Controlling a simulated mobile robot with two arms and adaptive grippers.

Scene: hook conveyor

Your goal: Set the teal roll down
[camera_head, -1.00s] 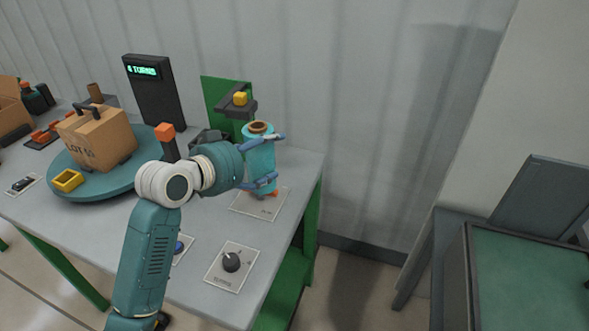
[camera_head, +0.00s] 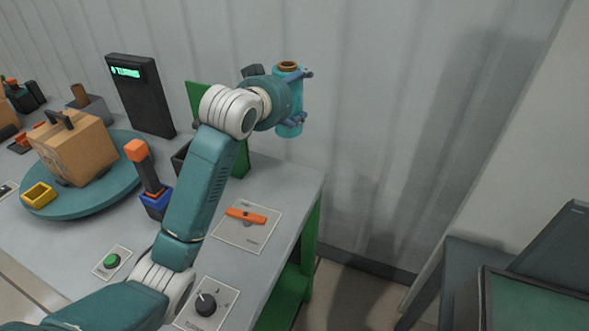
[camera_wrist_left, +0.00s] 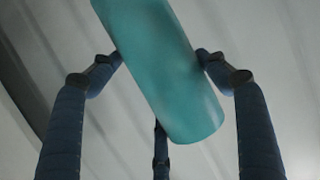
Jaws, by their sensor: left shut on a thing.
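The teal roll (camera_head: 289,102) is a cylinder with a brown core at its top end. It is upright in the head view, held up in the air above the table's far right corner, in front of the grey wall. My left gripper (camera_head: 300,98) is shut on it, with blue fingers around its side. In the left wrist view the roll (camera_wrist_left: 165,65) looks tilted between the fingers (camera_wrist_left: 160,70), with grey corrugated wall behind. My right gripper is not in view.
The grey table (camera_head: 270,180) holds a turntable (camera_head: 70,205) with a cardboard box (camera_head: 78,150), a yellow block (camera_head: 39,194), a joystick (camera_head: 148,170), an orange switch (camera_head: 246,216), a green button (camera_head: 112,261) and a black dial (camera_head: 206,304). A dark display (camera_head: 141,98) stands behind.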

